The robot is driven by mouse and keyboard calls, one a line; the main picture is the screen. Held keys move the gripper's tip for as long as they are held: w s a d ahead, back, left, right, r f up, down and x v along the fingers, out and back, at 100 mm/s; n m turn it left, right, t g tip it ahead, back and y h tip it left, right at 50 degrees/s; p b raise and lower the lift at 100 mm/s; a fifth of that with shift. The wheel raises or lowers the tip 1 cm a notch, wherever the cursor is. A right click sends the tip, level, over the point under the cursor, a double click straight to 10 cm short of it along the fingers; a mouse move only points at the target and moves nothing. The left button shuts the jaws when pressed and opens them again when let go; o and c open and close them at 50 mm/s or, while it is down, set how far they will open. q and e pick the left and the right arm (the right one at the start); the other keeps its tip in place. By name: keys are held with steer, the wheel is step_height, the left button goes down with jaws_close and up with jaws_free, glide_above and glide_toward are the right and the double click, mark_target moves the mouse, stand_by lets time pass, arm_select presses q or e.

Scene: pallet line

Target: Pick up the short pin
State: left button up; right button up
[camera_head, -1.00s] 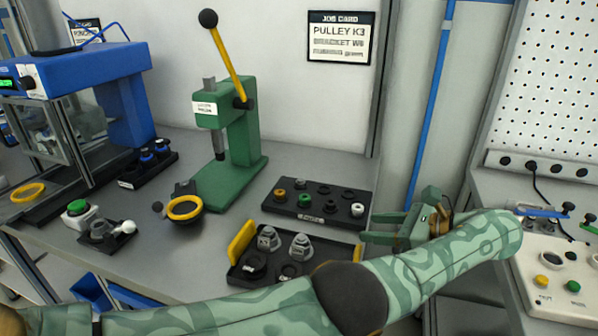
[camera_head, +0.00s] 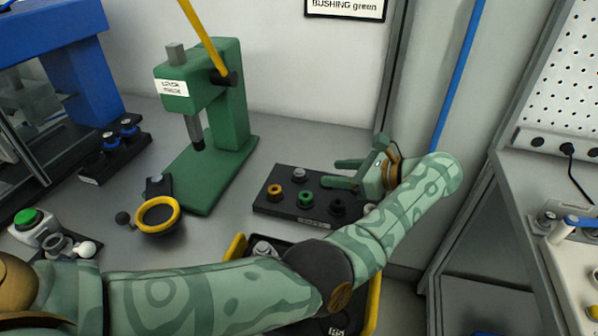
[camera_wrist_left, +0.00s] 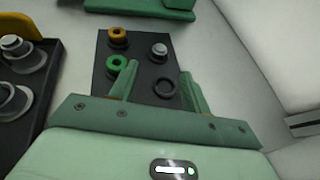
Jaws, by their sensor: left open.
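A small grey metal piece, which looks like the short pin (camera_head: 299,174), stands in the back row of a dark parts tray (camera_head: 266,207). In the wrist view the pin (camera_wrist_left: 159,50) shows between and slightly beyond my fingertips. My left gripper (camera_head: 335,172) is open and empty over the right part of the tray, its fingers pointing left towards the pin. In the wrist view the left gripper (camera_wrist_left: 157,63) straddles the pin's line without touching it. My gripper and arm hide the tray's right end. My right gripper is not in view.
A yellow bushing (camera_head: 274,190), a green bushing (camera_head: 305,196) and a black ring (camera_head: 338,206) share the tray. A green lever press (camera_head: 236,120) stands behind left. A yellow-handled tray with grey pulleys (camera_wrist_left: 10,98) lies in front, partly under my arm.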

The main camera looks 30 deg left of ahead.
mark_target(300, 171)
arm_select(q)
steer(key=x, duration=0.3)
steer(key=shift+a+f, duration=0.15)
steer(key=shift+f, duration=0.1)
steer(key=shift+a+f+b, duration=0.15)
steer(key=shift+a+b, duration=0.2)
steer(key=shift+a, duration=0.25)
steer(key=x, duration=0.2)
steer(key=b+x, duration=0.1)
steer(key=x, duration=0.2)
steer(key=shift+a+r, duration=0.1)
steer(key=shift+r, duration=0.1)
jaws_close()
